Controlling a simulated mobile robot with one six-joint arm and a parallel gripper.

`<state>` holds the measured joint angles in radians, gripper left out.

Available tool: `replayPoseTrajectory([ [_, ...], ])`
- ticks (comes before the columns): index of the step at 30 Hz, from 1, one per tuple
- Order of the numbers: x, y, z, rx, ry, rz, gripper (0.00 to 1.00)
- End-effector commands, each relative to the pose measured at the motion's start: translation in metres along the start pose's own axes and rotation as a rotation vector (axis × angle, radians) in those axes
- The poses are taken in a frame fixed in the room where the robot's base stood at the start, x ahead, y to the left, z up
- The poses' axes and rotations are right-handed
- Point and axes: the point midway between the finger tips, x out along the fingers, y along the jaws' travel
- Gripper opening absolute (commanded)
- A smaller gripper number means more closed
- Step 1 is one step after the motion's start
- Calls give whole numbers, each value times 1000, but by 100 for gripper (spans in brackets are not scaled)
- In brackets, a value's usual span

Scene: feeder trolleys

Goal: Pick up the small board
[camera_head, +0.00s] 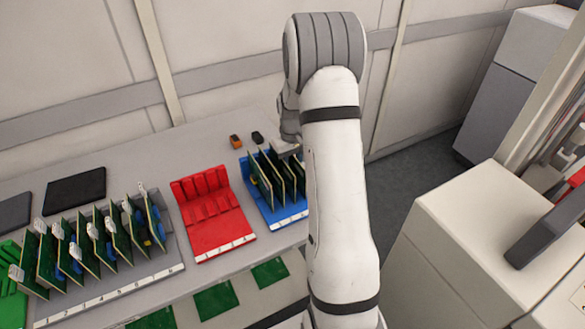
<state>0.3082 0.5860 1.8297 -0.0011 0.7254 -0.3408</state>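Several green boards (264,180) stand upright in a blue rack (256,199), partly hidden by my arm. Several larger-looking green boards (120,238) with white tags stand in a numbered grey rack (172,258) at the left. I cannot tell which one is the small board. My arm rises through the middle of the view and bends down behind itself. My gripper (286,148) shows only in part, just above the back of the blue rack; its fingers are hidden, so I cannot tell whether it holds anything.
An empty red rack (217,238) stands between the two board racks. Flat green pieces (216,299) lie along the front. A black pad (75,190) and two small blocks, orange (236,141) and black (257,137), lie at the back. A white cabinet (480,240) stands right.

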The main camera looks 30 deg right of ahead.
Motion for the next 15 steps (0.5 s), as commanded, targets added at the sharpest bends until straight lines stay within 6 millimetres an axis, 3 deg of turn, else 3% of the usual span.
replayPoseTrajectory([
  [15,5,0,0,-1,0,0,29],
])
